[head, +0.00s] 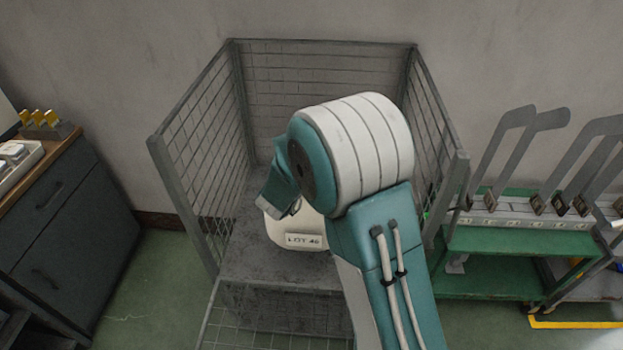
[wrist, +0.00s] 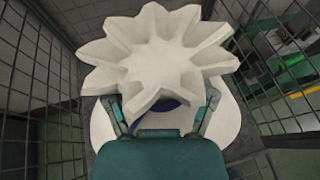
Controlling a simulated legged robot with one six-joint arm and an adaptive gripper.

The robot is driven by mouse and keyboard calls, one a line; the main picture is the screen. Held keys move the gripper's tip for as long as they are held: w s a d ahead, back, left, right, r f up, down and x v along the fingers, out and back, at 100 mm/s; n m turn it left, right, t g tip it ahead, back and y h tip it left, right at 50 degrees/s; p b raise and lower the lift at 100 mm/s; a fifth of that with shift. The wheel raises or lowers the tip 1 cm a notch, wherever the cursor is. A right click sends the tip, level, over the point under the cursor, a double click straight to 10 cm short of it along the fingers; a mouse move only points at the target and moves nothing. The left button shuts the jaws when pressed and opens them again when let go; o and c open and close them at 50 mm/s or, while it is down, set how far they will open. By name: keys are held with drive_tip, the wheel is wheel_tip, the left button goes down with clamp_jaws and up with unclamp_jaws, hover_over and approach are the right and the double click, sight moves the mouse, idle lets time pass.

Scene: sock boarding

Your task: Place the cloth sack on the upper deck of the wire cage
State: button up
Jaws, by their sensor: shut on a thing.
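The cloth sack (head: 294,232) is cream white with a dark-lettered label, seen in the head view on or just above the grey upper deck (head: 262,268) of the wire cage (head: 196,135). In the wrist view the sack (wrist: 160,55) shows its pleated, star-shaped gathered top, with its round body spreading out below. My gripper (wrist: 160,112) is shut on the sack's neck, beneath the gathered top; a dark blue band shows there. My arm hides part of the sack and the right side of the deck in the head view. I cannot tell whether the sack's base touches the deck.
Mesh walls stand at the left, back and right of the deck; the front is open. A dark drawer cabinet (head: 65,215) stands at the left. Green floor is clear between cabinet and cage.

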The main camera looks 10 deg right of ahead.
drive_tip(key=w+f, duration=0.1)
drive_tip(key=f, duration=0.1)
drive_tip(key=w+d+f, duration=0.1)
drive_tip(key=w+f, duration=0.1)
drive_tip(key=f, duration=0.3)
drive_tip(key=shift+d, duration=0.25)
drive_tip(key=o, duration=1.2)
drive_tip(key=shift+a+f, duration=0.1)
drive_tip(key=shift+f, duration=0.1)
drive_tip(key=shift+o, duration=0.2)
drive_tip(key=shift+r, duration=0.1)
